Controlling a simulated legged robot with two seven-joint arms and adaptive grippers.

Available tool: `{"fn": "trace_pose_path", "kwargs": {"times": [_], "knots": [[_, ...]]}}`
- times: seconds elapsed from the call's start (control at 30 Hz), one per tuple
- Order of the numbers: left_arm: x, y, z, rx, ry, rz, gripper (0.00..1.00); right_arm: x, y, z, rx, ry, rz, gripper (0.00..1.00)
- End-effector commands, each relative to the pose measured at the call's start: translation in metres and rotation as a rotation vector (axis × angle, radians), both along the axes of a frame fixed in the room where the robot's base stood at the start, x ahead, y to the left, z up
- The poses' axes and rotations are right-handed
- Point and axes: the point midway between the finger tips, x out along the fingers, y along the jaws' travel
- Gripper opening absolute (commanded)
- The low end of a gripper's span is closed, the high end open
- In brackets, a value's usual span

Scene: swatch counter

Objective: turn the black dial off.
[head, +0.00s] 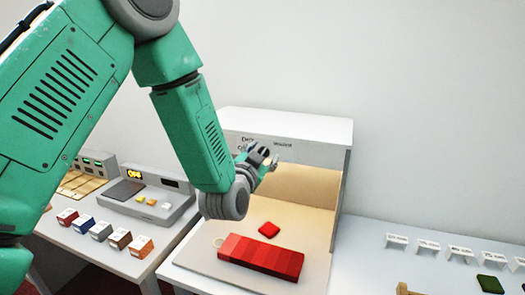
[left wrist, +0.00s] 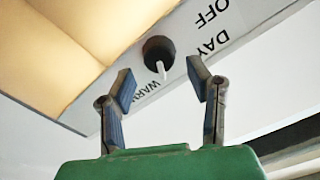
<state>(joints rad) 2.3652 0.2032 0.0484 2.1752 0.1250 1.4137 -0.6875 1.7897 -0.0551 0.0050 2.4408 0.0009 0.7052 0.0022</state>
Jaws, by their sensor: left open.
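The black dial (left wrist: 158,50) sits on the white front panel (left wrist: 240,22) of a lit booth. Its white pointer is turned toward the gripper side, close to the partly covered label that reads "WAR…"; the "OFF" and "DAY" labels are to its right. My left gripper (left wrist: 161,80) is open, its two blue-padded fingertips apart and just short of the dial, with nothing between them. In the head view my left gripper (head: 257,160) is in front of the booth's top panel and hides the dial. My right gripper is not in view.
The booth (head: 343,165) has a red graded strip (head: 260,258) and a small red swatch (head: 269,230) on its floor. A grey device with an orange display (head: 134,174) and several coloured boxes (head: 100,231) stand left. Small label cards (head: 460,254) and a green swatch (head: 490,284) are right.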

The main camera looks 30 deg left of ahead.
Motion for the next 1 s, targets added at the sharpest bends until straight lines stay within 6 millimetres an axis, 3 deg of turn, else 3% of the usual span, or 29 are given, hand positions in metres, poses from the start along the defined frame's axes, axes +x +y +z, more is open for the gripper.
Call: {"fn": "trace_pose_path", "kwargs": {"times": [0.4, 0.53, 1.0], "knots": [[0.009, 0.012, -0.004, -0.008, 0.001, 0.001, 0.46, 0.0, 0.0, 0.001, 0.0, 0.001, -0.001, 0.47], [0.009, 0.011, -0.003, -0.006, 0.001, 0.002, 0.0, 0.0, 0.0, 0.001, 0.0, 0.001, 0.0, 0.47], [0.009, 0.009, -0.001, -0.01, -0.006, 0.002, 0.0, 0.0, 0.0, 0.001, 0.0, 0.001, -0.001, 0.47]]}}
